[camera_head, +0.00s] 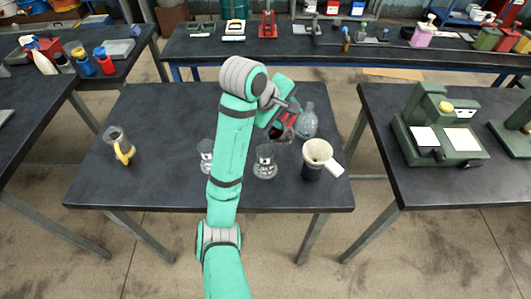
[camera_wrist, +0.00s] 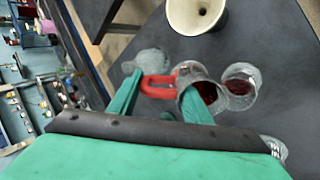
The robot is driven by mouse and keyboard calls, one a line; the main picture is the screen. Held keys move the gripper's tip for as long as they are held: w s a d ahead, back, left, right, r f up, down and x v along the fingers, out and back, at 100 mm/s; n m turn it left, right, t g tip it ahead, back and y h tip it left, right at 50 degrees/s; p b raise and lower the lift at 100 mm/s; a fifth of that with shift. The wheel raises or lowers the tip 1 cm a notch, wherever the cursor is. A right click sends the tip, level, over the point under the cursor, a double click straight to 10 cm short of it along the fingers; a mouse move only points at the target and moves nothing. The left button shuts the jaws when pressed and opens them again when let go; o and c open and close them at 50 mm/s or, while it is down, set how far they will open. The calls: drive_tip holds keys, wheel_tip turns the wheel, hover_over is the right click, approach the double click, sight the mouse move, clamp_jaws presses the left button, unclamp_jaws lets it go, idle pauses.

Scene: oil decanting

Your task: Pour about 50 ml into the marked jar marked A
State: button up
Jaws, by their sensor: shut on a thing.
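My gripper (camera_head: 280,112) is shut on the red handle (camera_wrist: 156,86) of a clear glass jug (camera_wrist: 186,76). Dark red liquid shows in the jug. The jug is in the air and seems tilted; in the head view my arm partly hides it. A clear jar (camera_head: 265,163) with a white label stands just in front of the jug. In the wrist view a jar (camera_wrist: 240,78) beside the jug has dark red liquid in it. A second labelled jar (camera_head: 205,160) stands left, partly behind my arm. I cannot read the label letters. Whether liquid is flowing is unclear.
A cream funnel (camera_head: 317,151) sits on a dark container at the right, near the jar. A clear round flask (camera_head: 308,122) stands behind the jug. A glass jug with a yellow handle (camera_head: 123,155) stands far left. The table's left half is mostly clear.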

sight(291, 119)
drive_tip(key=shift+d+f, duration=0.1)
idle(0.7)
drive_tip(key=shift+w+d+f+g+y, duration=0.3)
drive_tip(key=shift+w+f, duration=0.05)
drive_tip(key=shift+f, duration=0.3)
drive_tip(key=shift+w+d+f+g+y, duration=0.25)
drive_tip(key=shift+w+f+g+y, duration=0.1)
drive_tip(key=shift+f, duration=0.3)
drive_tip(key=shift+w+d+f+g+y+b, duration=0.4)
drive_tip(key=shift+w+d+f+g+y, duration=0.2)
drive_tip(key=shift+w+f+g+y, duration=0.05)
drive_tip(key=shift+w+d+r+g+y+b, duration=0.45)
drive_tip(key=shift+w+d+r+g+y, duration=0.1)
drive_tip(key=shift+w+d+g+y, duration=0.2)
drive_tip(key=shift+d+r, duration=0.1)
drive_tip(key=shift+r, duration=0.05)
